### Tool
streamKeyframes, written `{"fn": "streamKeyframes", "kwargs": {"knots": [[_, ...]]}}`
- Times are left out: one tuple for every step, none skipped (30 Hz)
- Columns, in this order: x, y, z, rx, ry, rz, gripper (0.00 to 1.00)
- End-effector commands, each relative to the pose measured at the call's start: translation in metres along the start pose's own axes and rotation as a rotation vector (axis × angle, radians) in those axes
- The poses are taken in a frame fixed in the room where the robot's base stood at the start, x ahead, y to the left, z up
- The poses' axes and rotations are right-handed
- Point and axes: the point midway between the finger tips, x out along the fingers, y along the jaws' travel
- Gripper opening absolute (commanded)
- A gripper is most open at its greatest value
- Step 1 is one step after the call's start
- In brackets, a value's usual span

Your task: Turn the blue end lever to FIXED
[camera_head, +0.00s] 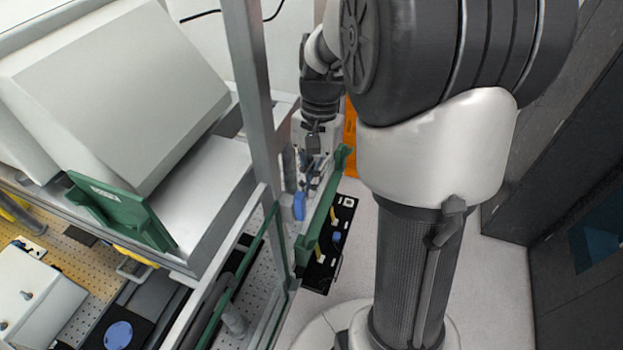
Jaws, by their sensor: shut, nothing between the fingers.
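A small blue piece (299,206), which looks like the blue end lever, shows beside the grey frame post, just below my gripper. My gripper (304,183) hangs from the arm at the upper middle, fingers pointing down and shut with nothing between them. Its tips are close to the blue piece; I cannot tell whether they touch it. The FIXED marking and the lever's exact angle are too small to read. The post and green bar partly hide this area.
A green bar (318,222) runs just right of the blue piece. A black plate (343,216) with a smaller blue part lies below it. The grey frame post (257,110) stands close on the left. A dark cabinet (560,180) stands at right, with pale floor between.

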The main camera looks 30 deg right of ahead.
Motion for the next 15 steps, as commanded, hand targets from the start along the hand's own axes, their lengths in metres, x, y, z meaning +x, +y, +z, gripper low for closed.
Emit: {"fn": "streamKeyframes", "kwargs": {"knots": [[-0.0001, -0.0001, 0.0, 0.0, 0.0, 0.0, 0.0], [-0.0001, -0.0001, 0.0, 0.0, 0.0, 0.0, 0.0], [-0.0001, -0.0001, -0.0001, 0.0, 0.0, 0.0, 0.0], [-0.0001, -0.0001, -0.0001, 0.0, 0.0, 0.0, 0.0], [-0.0002, -0.0001, -0.0001, 0.0, 0.0, 0.0, 0.0], [-0.0002, -0.0001, 0.0, 0.0, 0.002, 0.0, 0.0], [-0.0002, -0.0001, 0.0002, -0.001, 0.004, 0.0, 0.0], [-0.0002, -0.0001, 0.0004, -0.001, 0.007, 0.0, 0.0], [-0.0002, -0.0001, 0.0007, -0.001, 0.012, 0.0, 0.0], [-0.0004, -0.0002, 0.0011, -0.001, 0.018, 0.0, 0.0], [-0.0006, -0.0003, 0.0017, -0.001, 0.025, 0.0, 0.0], [-0.001, -0.0005, 0.0026, -0.002, 0.037, -0.001, 0.0], [-0.0009, -0.0005, 0.0031, -0.002, 0.043, 0.0, 0.0], [-0.0009, -0.0005, 0.0035, -0.002, 0.049, 0.0, 0.0], [-0.0012, -0.0004, 0.0037, -0.002, 0.054, 0.0, 0.0]]}}
